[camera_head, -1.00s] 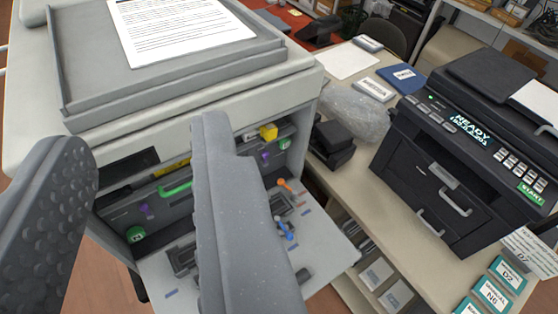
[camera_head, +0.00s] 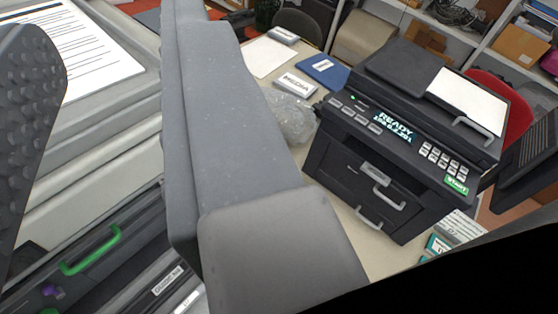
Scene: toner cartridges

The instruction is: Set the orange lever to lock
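The orange lever is not visible now; the right finger of my gripper covers much of the middle of the view. The big grey copier (camera_head: 105,160) stands at the left with its front open. A green handle (camera_head: 92,252) and a small purple part (camera_head: 50,290) show inside it at the lower left. My gripper (camera_head: 115,120) is open, its two grey fingers wide apart with nothing held between them. The fingers look close in front of the copier; I cannot tell whether they touch it.
A black printer (camera_head: 385,150) with a lit display stands on the beige table to the right. A clear plastic bag (camera_head: 290,118), a blue folder (camera_head: 323,70) and white paper (camera_head: 268,57) lie behind. A red chair (camera_head: 508,105) and shelves stand farther back.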

